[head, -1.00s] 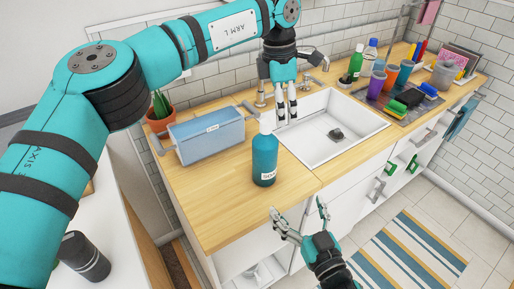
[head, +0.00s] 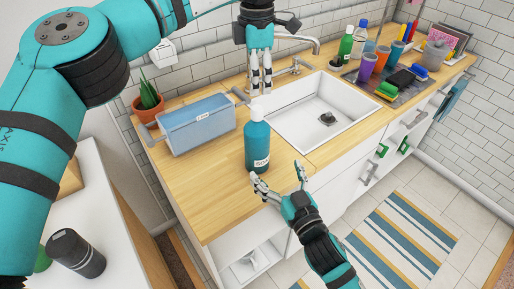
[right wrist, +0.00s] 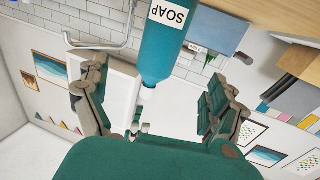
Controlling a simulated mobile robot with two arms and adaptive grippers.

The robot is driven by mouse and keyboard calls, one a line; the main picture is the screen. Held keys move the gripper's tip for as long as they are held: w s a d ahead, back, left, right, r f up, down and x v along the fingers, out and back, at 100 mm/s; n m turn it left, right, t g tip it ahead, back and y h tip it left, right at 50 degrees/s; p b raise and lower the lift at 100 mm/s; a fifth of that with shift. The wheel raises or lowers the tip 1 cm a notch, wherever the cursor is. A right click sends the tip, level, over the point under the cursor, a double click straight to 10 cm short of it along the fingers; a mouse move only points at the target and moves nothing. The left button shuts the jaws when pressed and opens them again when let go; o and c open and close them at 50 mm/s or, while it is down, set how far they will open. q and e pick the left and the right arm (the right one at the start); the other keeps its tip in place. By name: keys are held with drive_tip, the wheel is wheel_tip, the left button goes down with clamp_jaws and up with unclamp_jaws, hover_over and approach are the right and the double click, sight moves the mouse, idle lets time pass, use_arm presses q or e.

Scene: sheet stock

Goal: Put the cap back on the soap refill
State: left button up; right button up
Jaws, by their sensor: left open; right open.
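The soap refill (head: 257,146) is a teal bottle with a white label and white top, upright on the wooden counter left of the sink. It appears upside down in the right wrist view (right wrist: 168,45). I cannot tell whether the white top is a cap or a bare neck, and I make out no separate cap.
A blue-grey bin (head: 197,124) and a potted plant (head: 149,104) stand left of the bottle. The white sink (head: 318,115) and its faucet (head: 300,42) lie to the right. Cups, sponges and a green bottle (head: 345,46) stand beyond. The counter's front left is clear.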

sight(257, 141)
drive_tip(key=x, duration=1.2)
drive_tip(key=shift+w+a, duration=0.1)
drive_tip(key=shift+w, duration=0.1)
clamp_jaws()
use_arm(q)
drive_tip(key=n, duration=1.1)
drive_tip(key=shift+n, duration=0.3)
drive_tip(key=n, duration=2)
